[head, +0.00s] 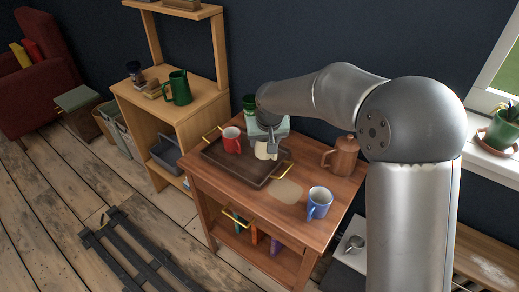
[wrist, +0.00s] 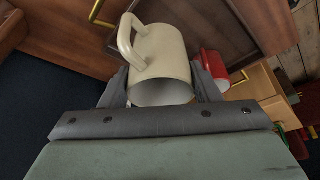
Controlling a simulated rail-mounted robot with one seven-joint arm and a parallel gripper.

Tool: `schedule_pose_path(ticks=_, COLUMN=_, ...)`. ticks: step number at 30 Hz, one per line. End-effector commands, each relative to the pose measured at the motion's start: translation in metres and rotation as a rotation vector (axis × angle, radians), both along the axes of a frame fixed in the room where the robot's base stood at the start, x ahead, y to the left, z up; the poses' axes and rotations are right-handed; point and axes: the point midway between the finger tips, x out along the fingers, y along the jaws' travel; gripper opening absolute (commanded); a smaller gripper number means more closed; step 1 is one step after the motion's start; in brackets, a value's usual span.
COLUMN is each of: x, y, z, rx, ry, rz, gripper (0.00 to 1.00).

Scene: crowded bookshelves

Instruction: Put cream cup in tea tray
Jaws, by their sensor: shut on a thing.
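The cream cup (head: 266,151) is between the fingers of my gripper (head: 270,138). In the wrist view the cream cup (wrist: 160,60) fills the space between the fingers, its handle toward the upper left. My gripper (wrist: 163,92) is shut on it. The tea tray (head: 236,168) is dark brown with gold handles and lies on the wooden cart. The cup appears over the right part of the tray; I cannot tell whether it touches the tray floor. A red cup (head: 231,138) stands in the tray, to the left of the cream cup.
A blue cup (head: 319,203) stands on the cart top (head: 262,208) near the front right. A wooden shelf unit (head: 190,110) adjoins the cart. The tray's front left floor is clear.

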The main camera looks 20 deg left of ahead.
Motion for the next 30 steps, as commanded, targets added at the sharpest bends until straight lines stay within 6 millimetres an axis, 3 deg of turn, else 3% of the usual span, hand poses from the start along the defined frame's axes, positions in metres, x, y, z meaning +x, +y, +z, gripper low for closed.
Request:
schedule_pose_path(ticks=6, x=0.017, y=0.017, z=-0.028, rx=0.000, ry=-0.001, rz=0.000, gripper=0.29)
schedule_pose_path(ticks=11, x=0.021, y=0.022, z=-0.035, rx=0.002, ry=-0.003, rz=-0.001, gripper=0.29)
schedule_pose_path(ticks=18, x=0.022, y=0.023, z=-0.067, rx=0.000, ry=0.000, rz=0.000, gripper=0.29)
schedule_pose_path(ticks=29, x=0.022, y=0.023, z=-0.072, rx=0.001, ry=-0.003, rz=0.000, gripper=0.29)
schedule_pose_path(ticks=30, x=0.022, y=0.023, z=-0.072, rx=0.001, ry=-0.002, rz=0.000, gripper=0.62)
